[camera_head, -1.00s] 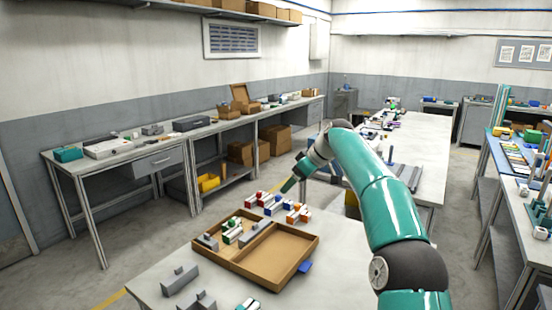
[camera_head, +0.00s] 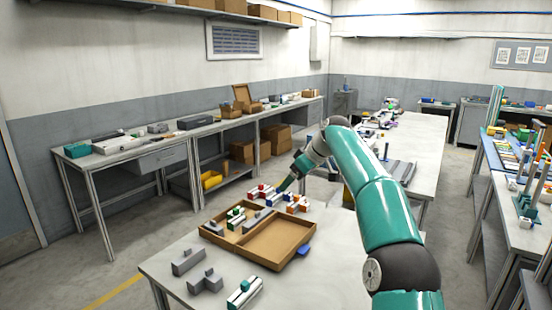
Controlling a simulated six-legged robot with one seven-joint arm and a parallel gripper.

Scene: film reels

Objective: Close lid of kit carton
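A brown kit carton (camera_head: 236,243) lies open on the near table. Its left half holds several small grey, green and white parts. Its lid (camera_head: 277,243) lies folded out flat to the right, empty, with a blue tab (camera_head: 304,251) at its outer right edge. My gripper (camera_head: 285,186) points down and left above the far side of the carton, close to small coloured blocks. The fingers are small and dark here, so I cannot tell their opening or whether they touch anything.
Red, white and blue blocks (camera_head: 262,192) and orange-white blocks (camera_head: 297,203) sit behind the carton. Grey blocks (camera_head: 188,262) and a white-green part (camera_head: 244,292) lie in front. The near table (camera_head: 320,284) is bare right of the lid. A long bench (camera_head: 170,150) stands behind.

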